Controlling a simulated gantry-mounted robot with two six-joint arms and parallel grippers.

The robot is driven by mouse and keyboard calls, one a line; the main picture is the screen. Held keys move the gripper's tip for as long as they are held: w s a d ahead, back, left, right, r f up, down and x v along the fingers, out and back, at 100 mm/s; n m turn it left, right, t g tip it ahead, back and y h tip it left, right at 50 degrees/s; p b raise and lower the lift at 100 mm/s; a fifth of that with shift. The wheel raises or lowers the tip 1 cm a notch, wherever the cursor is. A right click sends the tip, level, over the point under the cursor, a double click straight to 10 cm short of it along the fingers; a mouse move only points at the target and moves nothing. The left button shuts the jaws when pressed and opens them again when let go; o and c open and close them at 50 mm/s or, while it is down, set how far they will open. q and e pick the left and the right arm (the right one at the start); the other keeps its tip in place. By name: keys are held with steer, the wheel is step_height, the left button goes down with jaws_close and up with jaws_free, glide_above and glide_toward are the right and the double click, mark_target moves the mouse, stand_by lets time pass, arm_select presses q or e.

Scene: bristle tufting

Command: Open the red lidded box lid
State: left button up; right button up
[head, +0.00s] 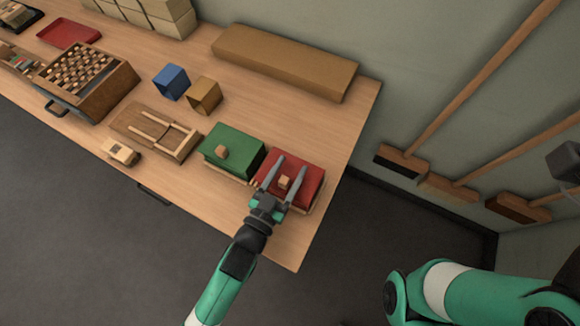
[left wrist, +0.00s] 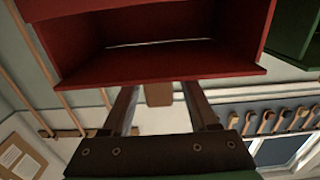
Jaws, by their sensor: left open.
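The red lidded box (head: 313,186) stands near the front right corner of the table, with a small wooden knob (head: 284,182) on its red lid. My left gripper (head: 284,164) is open over the lid, one finger on each side of the knob. Whether the fingers touch the knob or lid, I cannot tell. The left wrist view shows red panels (left wrist: 160,65) with a hollow between them, close ahead of the open fingers (left wrist: 165,103). The wooden knob (left wrist: 158,95) shows between those fingers. My right gripper is not clearly visible.
A green lidded box (head: 236,143) stands just left of the red one. A wooden jig (head: 150,135), a blue bin (head: 171,81) and a tan bin (head: 204,96) are farther left. A long brown block (head: 285,62) lies at the back. Brooms (head: 400,162) lean along the wall.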

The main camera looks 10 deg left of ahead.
arm_select(q)
steer(key=shift+w, duration=0.25)
jaws_close()
stand_by(1.3)
